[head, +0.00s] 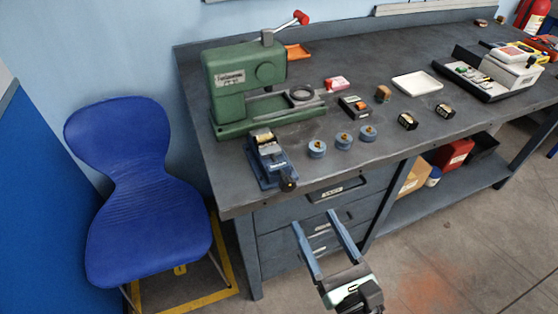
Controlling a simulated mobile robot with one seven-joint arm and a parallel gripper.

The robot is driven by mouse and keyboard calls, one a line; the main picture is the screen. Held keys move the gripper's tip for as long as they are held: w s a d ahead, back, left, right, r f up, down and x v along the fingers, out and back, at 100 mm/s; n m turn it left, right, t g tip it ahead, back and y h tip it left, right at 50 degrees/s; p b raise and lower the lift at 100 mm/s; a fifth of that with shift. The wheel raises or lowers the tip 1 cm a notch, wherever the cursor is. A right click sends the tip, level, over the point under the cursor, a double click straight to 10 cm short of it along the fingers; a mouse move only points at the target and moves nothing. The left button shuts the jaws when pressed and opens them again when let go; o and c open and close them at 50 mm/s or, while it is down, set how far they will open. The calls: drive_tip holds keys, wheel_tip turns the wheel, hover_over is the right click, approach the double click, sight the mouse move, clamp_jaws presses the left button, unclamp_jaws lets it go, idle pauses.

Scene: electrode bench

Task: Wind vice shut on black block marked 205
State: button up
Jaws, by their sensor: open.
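A small blue vice (273,176) sits at the near left corner of the bench top, with a dark round handle (288,185) at its near end. A block with a black part and a brass-coloured part (264,139) sits at the vice's far end; I cannot tell whether the jaws touch it. Two black blocks with brass-coloured bands (407,121) (445,111) lie further right. No 205 marking is legible. My gripper (314,220) is open and empty, in front of the drawers, below and right of the vice, apart from it.
A green press (240,82) with a red-knobbed lever stands behind the vice. Several blue round pieces (343,141) stand to its right. A white tray (416,84) and a scale-like device (510,65) are further right. A blue chair (150,200) stands left of the bench.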

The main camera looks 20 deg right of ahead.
sight(290, 187)
drive_tip(key=shift+n+g, duration=0.3)
drive_tip(key=w, duration=0.8)
drive_tip(key=w+a+f+p, duration=0.1)
drive_tip(key=w, duration=0.3)
drive_tip(key=shift+w, duration=0.1)
clamp_jaws()
